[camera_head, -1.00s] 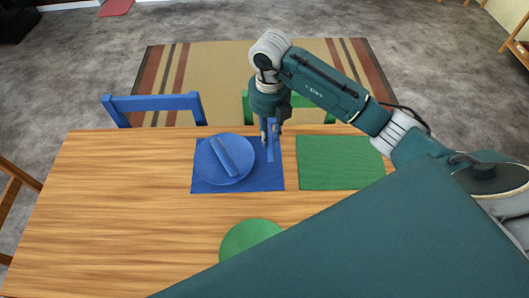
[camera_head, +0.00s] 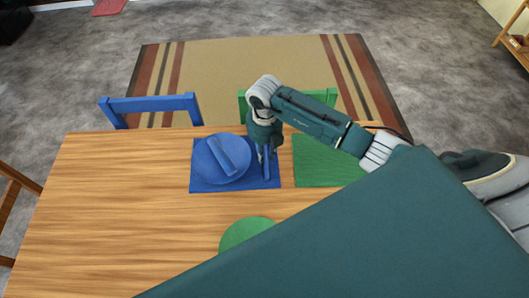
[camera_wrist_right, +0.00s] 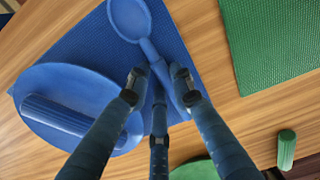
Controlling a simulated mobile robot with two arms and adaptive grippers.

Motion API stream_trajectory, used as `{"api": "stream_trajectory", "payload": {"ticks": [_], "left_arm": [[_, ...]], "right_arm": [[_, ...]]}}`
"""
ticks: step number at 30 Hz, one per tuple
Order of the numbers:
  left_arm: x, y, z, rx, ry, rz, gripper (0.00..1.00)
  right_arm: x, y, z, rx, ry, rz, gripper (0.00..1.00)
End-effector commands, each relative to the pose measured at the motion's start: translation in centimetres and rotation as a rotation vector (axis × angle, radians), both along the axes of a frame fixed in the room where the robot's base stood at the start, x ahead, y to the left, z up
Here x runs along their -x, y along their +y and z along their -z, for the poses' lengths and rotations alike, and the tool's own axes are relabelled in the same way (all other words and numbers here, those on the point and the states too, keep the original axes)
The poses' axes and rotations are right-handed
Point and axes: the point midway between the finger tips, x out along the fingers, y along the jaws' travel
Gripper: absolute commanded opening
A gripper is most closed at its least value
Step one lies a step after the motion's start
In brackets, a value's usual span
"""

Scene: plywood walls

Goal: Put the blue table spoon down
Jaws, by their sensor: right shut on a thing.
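The blue table spoon (camera_wrist_right: 130,18) is in my right gripper (camera_wrist_right: 160,77), which is shut on its handle. In the head view the right gripper (camera_head: 265,158) is low over the right part of the blue placemat (camera_head: 205,187), beside the blue plate (camera_head: 207,165). The spoon's bowl points toward the far side of the placemat. Whether the spoon touches the placemat I cannot tell. A blue roll-shaped item (camera_head: 222,157) lies on the plate. My left gripper is not in view.
A green placemat (camera_head: 318,165) lies to the right. A green round plate (camera_head: 245,232) is nearer, partly hidden by my arm. A green cylinder (camera_wrist_right: 287,148) shows in the wrist view. A blue chair (camera_head: 155,104) and green chair (camera_head: 315,95) stand behind. The wooden table's left side (camera_head: 110,200) is clear.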

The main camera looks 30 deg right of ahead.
Motion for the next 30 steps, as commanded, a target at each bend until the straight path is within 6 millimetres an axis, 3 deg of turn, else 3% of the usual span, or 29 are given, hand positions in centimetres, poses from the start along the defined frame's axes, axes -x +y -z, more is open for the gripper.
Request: {"api": "stream_trajectory", "payload": {"ticks": [4, 5, 7, 15, 20, 30], "left_arm": [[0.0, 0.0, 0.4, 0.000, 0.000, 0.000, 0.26], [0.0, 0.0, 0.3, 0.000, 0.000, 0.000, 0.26], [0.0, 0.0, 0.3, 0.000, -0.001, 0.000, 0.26], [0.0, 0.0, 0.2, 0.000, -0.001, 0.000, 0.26], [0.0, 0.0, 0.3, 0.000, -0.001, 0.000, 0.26], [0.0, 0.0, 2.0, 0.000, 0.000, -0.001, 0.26]], "right_arm": [[0.0, 0.0, 0.5, 0.000, 0.000, 0.000, 0.00], [0.0, 0.0, 0.3, 0.000, 0.000, 0.000, 0.28], [0.0, 0.0, 0.3, 0.000, 0.000, 0.000, 0.41], [0.0, 0.0, 0.2, 0.000, 0.000, 0.000, 0.41], [-0.2, 0.0, -0.8, -0.001, -0.005, -0.001, 0.41], [-0.2, -0.1, -7.7, 0.001, -0.006, -0.002, 0.41]]}}
